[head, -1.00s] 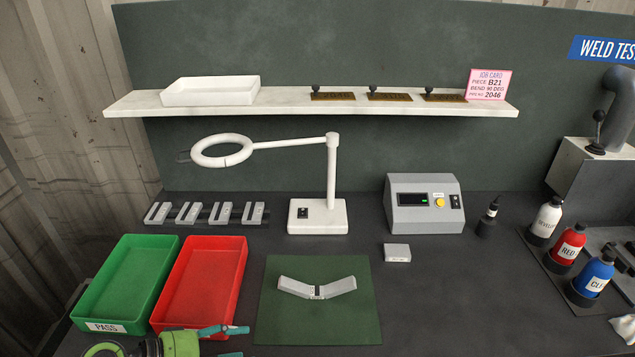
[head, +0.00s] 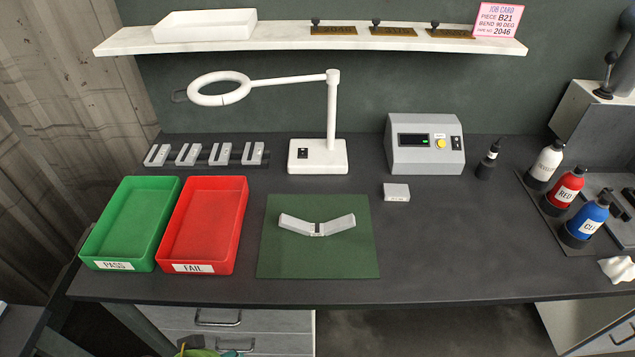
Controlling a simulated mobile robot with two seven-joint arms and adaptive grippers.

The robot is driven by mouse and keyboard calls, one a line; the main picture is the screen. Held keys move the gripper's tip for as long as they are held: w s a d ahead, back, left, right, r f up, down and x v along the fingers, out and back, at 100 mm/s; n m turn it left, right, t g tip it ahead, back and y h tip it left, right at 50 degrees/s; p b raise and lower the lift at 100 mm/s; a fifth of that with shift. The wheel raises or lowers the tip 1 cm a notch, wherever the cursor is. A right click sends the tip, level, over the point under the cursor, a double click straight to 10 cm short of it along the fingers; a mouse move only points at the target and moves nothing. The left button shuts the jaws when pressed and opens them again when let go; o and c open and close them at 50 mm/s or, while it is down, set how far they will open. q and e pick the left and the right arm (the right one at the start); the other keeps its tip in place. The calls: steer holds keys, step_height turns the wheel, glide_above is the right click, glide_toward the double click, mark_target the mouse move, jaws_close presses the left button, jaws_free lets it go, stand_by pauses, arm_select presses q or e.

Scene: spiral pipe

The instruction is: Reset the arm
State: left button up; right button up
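Part of my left arm (head: 196,346) shows at the bottom edge, below the bench front, as a small green and teal piece. Its fingertips are cut off or too little in view to tell their state. My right gripper is not in view. A bent grey welded piece (head: 317,226) lies on the green mat (head: 318,263), with nothing touching it.
A green PASS tray (head: 129,259) and a red FAIL tray (head: 207,261) stand empty at left. A ring lamp (head: 318,155), a grey meter box (head: 425,146) and several bottles (head: 587,221) stand behind and right.

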arm_select(q)
steer(key=s+a+f+g+y, duration=0.1)
steer(key=s+f, duration=0.2)
steer(key=f, duration=1)
steer(key=s+a+f+g, duration=0.1)
steer(key=s+f, duration=0.1)
steer(key=f, duration=1.1)
steer(key=s+a+f, duration=0.3)
steer(key=s+f, duration=0.8)
steer(key=s, duration=0.3)
steer(key=shift+s+g+y, duration=0.3)
steer(key=shift+s+g, duration=0.05)
steer(key=shift+g, duration=0.05)
steer(key=shift+c, duration=1.3)
steer(key=shift+s, duration=0.1)
